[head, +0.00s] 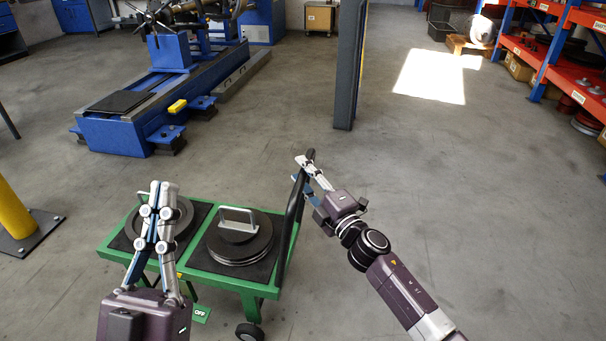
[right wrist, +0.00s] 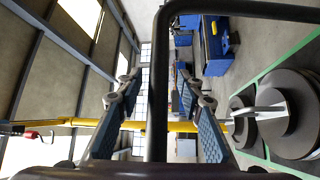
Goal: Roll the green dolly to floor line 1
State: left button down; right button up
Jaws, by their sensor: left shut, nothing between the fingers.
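The green dolly (head: 237,282) stands on the floor in front of me, carrying two dark stacks of round plates with pale handles. Its black push handle (head: 291,222) rises on the right side and also runs upright through the right wrist view (right wrist: 158,110). My right gripper (head: 306,177) is at the top of this handle. In the right wrist view its fingers stand apart on both sides of the bar, with gaps visible. My left gripper (head: 160,190) is shut and empty, above the dolly's left part. A green tag reading OFF (head: 201,314) shows low by the dolly. No numbered floor line is visible.
A blue machine (head: 115,132) stands at the back left. A yellow post (head: 12,220) is at the left edge. A dark upright panel (head: 347,70) stands beyond the dolly. Orange-and-blue shelving (head: 550,60) lines the right. The floor at centre right is clear.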

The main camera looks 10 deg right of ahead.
grip_shut()
jog(key=shift+w+a, duration=0.25)
jog(key=shift+a, duration=0.4)
jog(key=shift+w+a, duration=0.2)
jog(key=shift+a, duration=0.4)
jog(key=shift+c, duration=1.3)
grip_release()
jog(key=shift+o, duration=1.3)
jog(key=shift+s+d, duration=0.1)
jog(key=shift+d, duration=0.1)
pick_arm(q)
jog(key=shift+s+r, duration=0.1)
jog(key=shift+s, duration=0.05)
